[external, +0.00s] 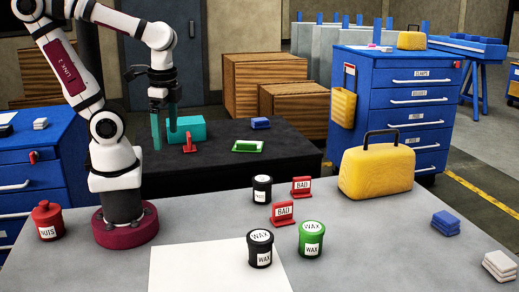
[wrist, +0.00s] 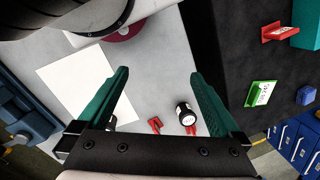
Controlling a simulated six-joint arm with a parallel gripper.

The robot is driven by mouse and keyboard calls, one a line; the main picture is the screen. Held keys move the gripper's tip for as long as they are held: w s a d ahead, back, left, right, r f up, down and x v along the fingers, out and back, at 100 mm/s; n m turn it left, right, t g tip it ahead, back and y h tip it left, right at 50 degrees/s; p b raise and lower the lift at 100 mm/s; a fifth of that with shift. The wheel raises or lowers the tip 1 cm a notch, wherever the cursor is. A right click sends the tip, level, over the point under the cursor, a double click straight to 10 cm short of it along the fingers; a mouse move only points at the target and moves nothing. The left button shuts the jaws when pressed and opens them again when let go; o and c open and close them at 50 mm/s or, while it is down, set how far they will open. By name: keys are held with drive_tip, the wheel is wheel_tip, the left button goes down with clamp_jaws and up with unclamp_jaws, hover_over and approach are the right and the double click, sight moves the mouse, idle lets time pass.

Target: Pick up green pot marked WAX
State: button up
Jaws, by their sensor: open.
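The green pot (external: 312,240) has a white lid and a label, both reading WAX. It stands upright on the grey table, right of a black WAX pot (external: 260,250). Another black WAX pot (external: 262,191) stands farther back; a black pot (wrist: 186,114) shows between my fingers in the wrist view, well below them. I cannot make out the green pot in the wrist view. My gripper (external: 163,132) has teal fingers, apart and empty, high at the back left, far from the green pot. It also shows in the wrist view (wrist: 160,76).
Two red BAD signs (external: 283,212) (external: 302,187) stand behind the green pot. A yellow case (external: 377,172) is at back right, blue blocks (external: 445,224) at right, a red NUTS pot (external: 47,221) at left. A white sheet (external: 215,268) lies in front. The dark bench (external: 285,150) holds small items.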

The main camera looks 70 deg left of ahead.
drive_tip(key=w+d+n+g+h, duration=0.3)
drive_tip(key=w+d+n+h, duration=0.2)
drive_tip(key=w+d+n, duration=0.25)
drive_tip(key=n+t+h, duration=0.3)
drive_tip(key=n+h, duration=0.7)
drive_tip(key=n, duration=0.6)
approach(315, 237)
drive_tip(key=x, duration=1)
drive_tip(key=shift+w+a+f, duration=0.1)
drive_tip(key=shift+w+f, duration=0.1)
drive_tip(key=shift+f, duration=0.1)
drive_tip(key=c, duration=1.5)
